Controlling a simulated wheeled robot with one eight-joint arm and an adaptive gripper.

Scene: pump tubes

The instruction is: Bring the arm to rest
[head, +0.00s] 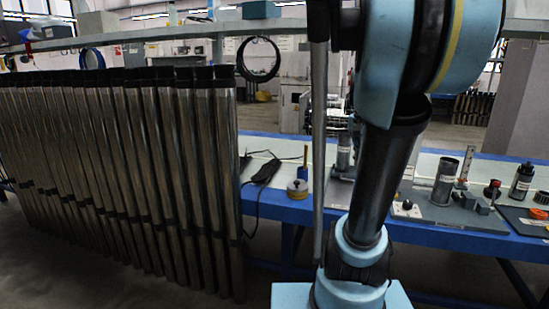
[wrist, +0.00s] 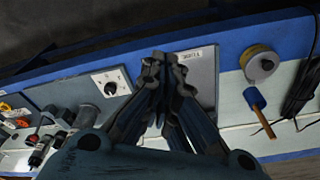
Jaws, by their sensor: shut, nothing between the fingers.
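My arm (head: 385,180) stands upright right of centre in the head view, in front of the workbench. My gripper (wrist: 163,62) shows in the wrist view with its dark fingers together and nothing between them. Its fingertips appear over the blue bench edge, beside a grey plate labelled "TUBE" (wrist: 204,72). I cannot make out the gripper's fingers in the head view.
A dense row of upright metal tubes (head: 170,180) with dark tops fills the left. The blue-edged workbench (head: 455,234) carries a grey cylinder (head: 445,180), a round yellowish piece (head: 297,188), small tools and dials. A shelf (head: 180,32) crosses overhead.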

